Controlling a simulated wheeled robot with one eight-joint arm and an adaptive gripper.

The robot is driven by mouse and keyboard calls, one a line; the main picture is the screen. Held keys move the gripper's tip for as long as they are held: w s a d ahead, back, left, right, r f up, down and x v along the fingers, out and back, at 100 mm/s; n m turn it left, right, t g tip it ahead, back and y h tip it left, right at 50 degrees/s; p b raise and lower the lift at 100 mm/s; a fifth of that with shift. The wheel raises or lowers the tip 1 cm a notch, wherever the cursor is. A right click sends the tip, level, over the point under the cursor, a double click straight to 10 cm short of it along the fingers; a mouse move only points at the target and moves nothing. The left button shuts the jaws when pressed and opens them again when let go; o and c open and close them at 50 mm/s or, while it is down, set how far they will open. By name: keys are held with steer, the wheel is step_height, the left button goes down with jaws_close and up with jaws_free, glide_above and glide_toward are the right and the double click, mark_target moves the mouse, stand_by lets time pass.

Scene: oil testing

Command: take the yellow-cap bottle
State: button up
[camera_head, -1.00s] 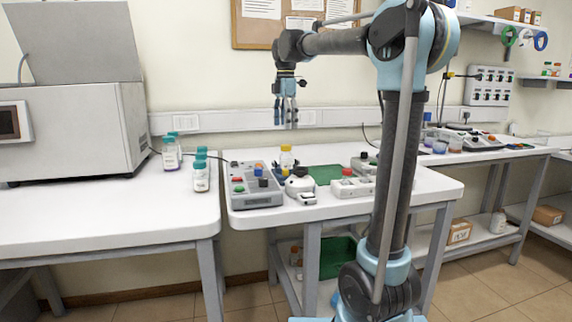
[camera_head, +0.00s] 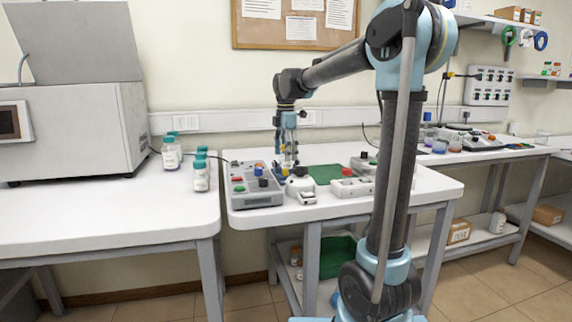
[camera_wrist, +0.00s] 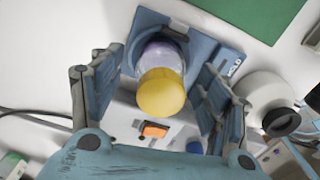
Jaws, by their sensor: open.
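The yellow-cap bottle (camera_wrist: 162,86) stands in a blue holder (camera_wrist: 202,38) in the wrist view, its yellow cap towards the camera. My gripper (camera_wrist: 160,92) is open, with one finger on each side of the bottle. No finger is seen clearly touching it. In the head view my gripper (camera_head: 287,158) points down over the middle bench, and its fingers largely hide the bottle.
A grey control box (camera_head: 250,186) with coloured buttons stands left of the gripper. A white device (camera_head: 300,187) stands close in front, and a green mat (camera_head: 325,174) lies to the right. Teal-cap bottles (camera_head: 200,172) stand on the left bench (camera_head: 110,215).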

steer(key=shift+f, duration=0.1)
steer(key=c, duration=1.3)
